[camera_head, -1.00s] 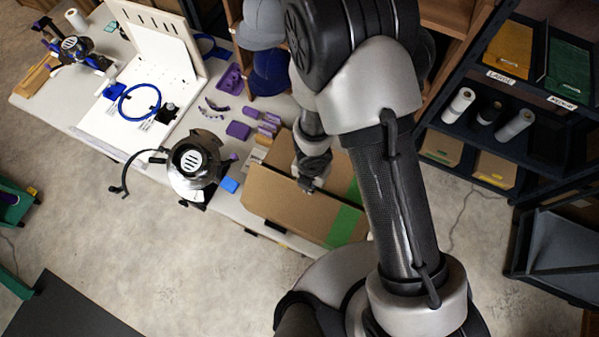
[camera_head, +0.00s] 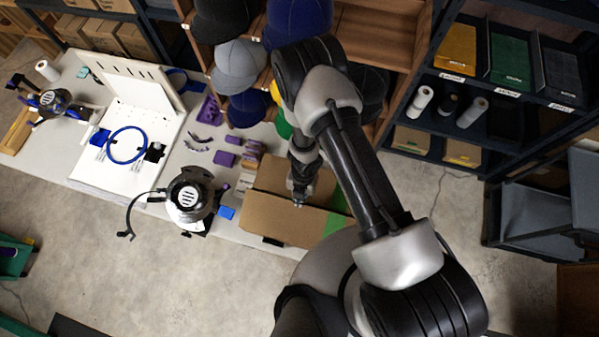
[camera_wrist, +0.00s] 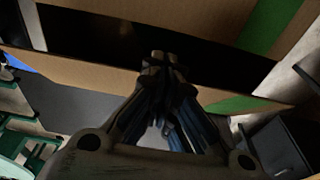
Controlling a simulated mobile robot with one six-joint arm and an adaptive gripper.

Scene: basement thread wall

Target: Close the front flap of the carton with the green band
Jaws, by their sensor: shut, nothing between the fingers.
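The brown carton with the green band (camera_head: 275,212) sits at the right end of the white bench in the head view, partly hidden by my arm. Its green band (camera_head: 337,222) shows at the right. In the wrist view, a brown cardboard panel (camera_wrist: 205,15) crosses the top and a narrower brown strip (camera_wrist: 95,72) runs below it, with a dark gap between. Green band crosses both at right. My gripper (camera_wrist: 158,65) is shut and empty, its tips over the dark gap. The head view shows my gripper (camera_head: 299,201) above the carton; contact cannot be told.
Purple parts (camera_head: 225,158) lie behind. Caps (camera_head: 240,65) hang on a wooden shelf behind. A dark rack (camera_head: 480,95) stands at right. Floor in front is open.

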